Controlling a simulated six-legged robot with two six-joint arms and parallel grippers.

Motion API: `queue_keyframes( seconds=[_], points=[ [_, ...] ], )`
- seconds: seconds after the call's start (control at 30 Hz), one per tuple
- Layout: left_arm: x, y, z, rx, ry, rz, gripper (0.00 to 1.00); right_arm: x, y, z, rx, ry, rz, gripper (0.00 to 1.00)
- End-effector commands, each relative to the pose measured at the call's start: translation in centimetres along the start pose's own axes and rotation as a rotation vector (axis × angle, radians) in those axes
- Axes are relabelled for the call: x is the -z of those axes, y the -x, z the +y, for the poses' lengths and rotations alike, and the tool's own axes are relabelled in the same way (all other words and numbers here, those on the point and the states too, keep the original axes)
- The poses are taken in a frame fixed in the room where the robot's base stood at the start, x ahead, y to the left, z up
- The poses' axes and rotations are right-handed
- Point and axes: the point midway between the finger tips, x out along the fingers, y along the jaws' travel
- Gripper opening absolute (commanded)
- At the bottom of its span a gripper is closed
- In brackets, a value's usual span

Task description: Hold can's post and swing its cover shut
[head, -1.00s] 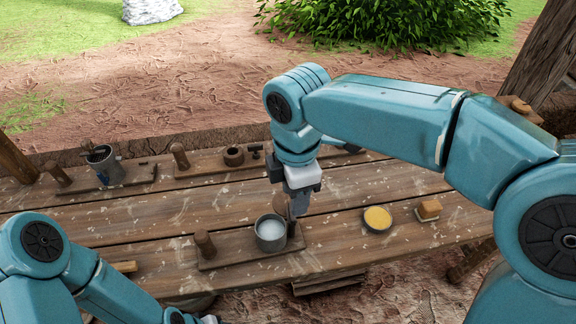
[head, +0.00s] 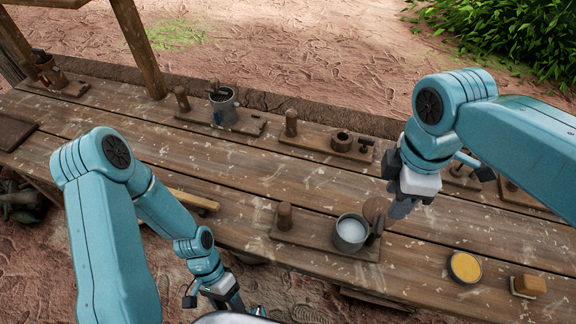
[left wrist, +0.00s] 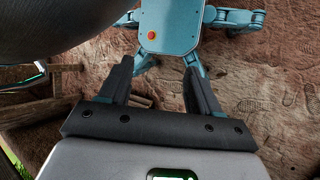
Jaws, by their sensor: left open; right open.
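A grey metal can (head: 350,236) of white liquid stands on a wooden board (head: 312,234) on the bench. A short round wooden post (head: 284,217) stands at the board's left end. The can's round brown cover (head: 375,208) is swung open and stands tilted up at the can's right rear. My right gripper (head: 402,207) is open, just right of the cover; I cannot tell whether it touches it. My left gripper (head: 232,302) is open and empty, low in front of the bench, well short of the post. Its fingers show in the left wrist view (left wrist: 155,85) with ground between them.
A dish of yellow stuff (head: 465,267) and a small block (head: 528,285) lie right of the can. Behind stand a grey can with tools (head: 223,105) and a board with a small pot (head: 342,141). A wooden bar (head: 193,199) lies left of the post.

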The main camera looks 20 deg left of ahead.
Motion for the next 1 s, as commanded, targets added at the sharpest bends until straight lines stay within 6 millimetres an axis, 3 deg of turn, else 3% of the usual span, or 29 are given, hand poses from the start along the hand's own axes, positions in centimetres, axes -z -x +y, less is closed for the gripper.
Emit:
queue_keyframes(
  seconds=[0.1, 0.3, 0.57, 0.67, 0.77, 0.87, 1.0],
  points=[
    [-4.1, 1.6, -2.5, -0.08, -0.075, -0.159, 0.63, 0.0, 0.0, 0.1, 0.0, 0.0, 0.0, 0.43],
    [-9.7, 4.6, -5.1, -0.199, -0.173, -0.358, 0.63, 0.0, 0.0, 0.2, 0.0, 0.0, 0.0, 0.43],
    [-13.9, 9.5, -7.4, -0.28, -0.257, -0.532, 0.63, 0.0, 0.0, 0.3, 0.0, 0.0, 0.0, 0.43],
    [-13.2, 12.6, -8.0, -0.229, -0.294, -0.575, 0.63, 0.0, 0.0, 0.3, 0.0, 0.0, 0.0, 0.43],
    [-11.0, 15.0, -7.8, -0.135, -0.325, -0.576, 0.63, 0.0, 0.0, 0.3, 0.0, 0.0, 0.0, 0.43],
    [-8.3, 17.1, -7.0, -0.03, -0.357, -0.553, 0.63, 0.0, 0.0, 0.3, 0.0, 0.0, 0.0, 0.43],
    [-3.6, 20.4, -4.4, 0.143, -0.421, -0.485, 0.63, 0.0, 0.0, 0.3, 0.0, 0.0, 0.0, 0.43]
  ],
)
